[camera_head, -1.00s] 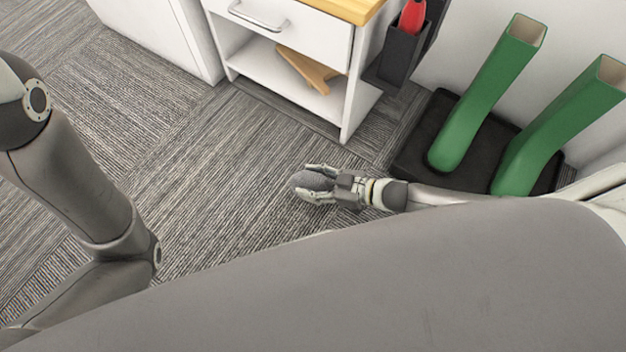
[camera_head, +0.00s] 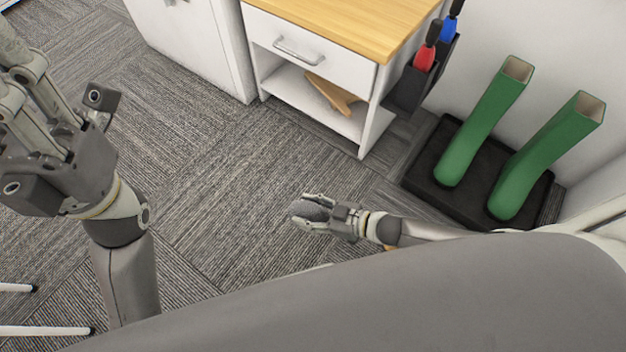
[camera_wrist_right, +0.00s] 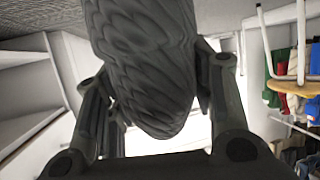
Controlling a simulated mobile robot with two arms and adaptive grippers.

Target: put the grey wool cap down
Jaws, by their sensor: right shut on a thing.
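The grey wool cap (camera_head: 312,211) is between the fingers of my right gripper (camera_head: 318,210), which is shut on it above the carpet in the head view. In the right wrist view the cap (camera_wrist_right: 145,60) fills the upper middle as a dark ribbed bulge, with a finger on either side. My left gripper (camera_head: 45,120) shows large at the left edge of the head view. Its fingers point up and its tips are partly cut off, so its opening is unclear.
A white cabinet (camera_head: 310,45) with a wooden top and an open lower shelf stands at the back. A holder (camera_head: 405,95) with red and blue handles hangs on the cabinet's side. The carpet (camera_head: 220,180) in the middle is clear.

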